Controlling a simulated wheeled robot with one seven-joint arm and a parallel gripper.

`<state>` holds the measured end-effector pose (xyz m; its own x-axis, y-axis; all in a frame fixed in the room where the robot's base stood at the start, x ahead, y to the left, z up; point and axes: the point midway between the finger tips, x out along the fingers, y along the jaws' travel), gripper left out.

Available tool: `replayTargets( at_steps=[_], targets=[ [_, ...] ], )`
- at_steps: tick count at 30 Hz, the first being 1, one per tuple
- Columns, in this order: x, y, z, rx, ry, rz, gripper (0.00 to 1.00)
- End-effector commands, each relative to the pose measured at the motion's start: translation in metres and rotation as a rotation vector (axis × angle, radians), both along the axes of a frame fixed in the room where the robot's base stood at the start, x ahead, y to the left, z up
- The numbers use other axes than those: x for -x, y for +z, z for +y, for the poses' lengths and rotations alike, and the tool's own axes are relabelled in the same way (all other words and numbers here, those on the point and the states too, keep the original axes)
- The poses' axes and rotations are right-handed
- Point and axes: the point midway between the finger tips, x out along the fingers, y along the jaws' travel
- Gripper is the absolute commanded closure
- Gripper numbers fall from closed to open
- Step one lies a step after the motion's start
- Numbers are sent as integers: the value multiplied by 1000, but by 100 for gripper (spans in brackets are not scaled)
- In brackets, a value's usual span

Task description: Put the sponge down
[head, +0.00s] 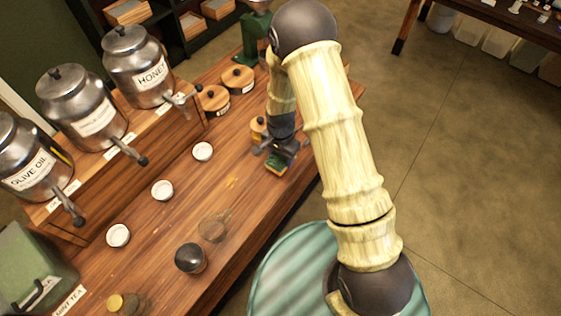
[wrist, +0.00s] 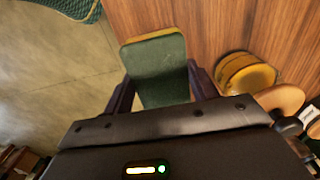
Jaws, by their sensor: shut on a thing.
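The sponge (wrist: 158,72) is green with a yellow edge and sits between the two fingers of my gripper (wrist: 160,90) in the wrist view. In the head view the sponge (head: 277,164) is at the tip of my gripper (head: 279,150), over the right part of the wooden counter (head: 226,185). My gripper is shut on the sponge and points down. I cannot tell whether the sponge touches the counter. In the wrist view it is near the counter's edge, with the floor to the left.
Several metal dispensers (head: 97,105) stand on a wooden riser at the left. Three white lids (head: 162,189) and a dark-topped jar (head: 190,258) are on the counter. Round wooden-lidded containers (head: 237,78) stand behind my gripper; a yellow one (wrist: 247,76) is close beside it.

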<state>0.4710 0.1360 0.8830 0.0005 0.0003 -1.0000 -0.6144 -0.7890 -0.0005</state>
Motion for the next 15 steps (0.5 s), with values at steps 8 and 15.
replayTargets(
  at_steps=[8, 15],
  targets=[
    [1, -14, 0, 1, 0, 5, 64],
    [1, -40, 0, 0, 0, 3, 64]
  ],
)
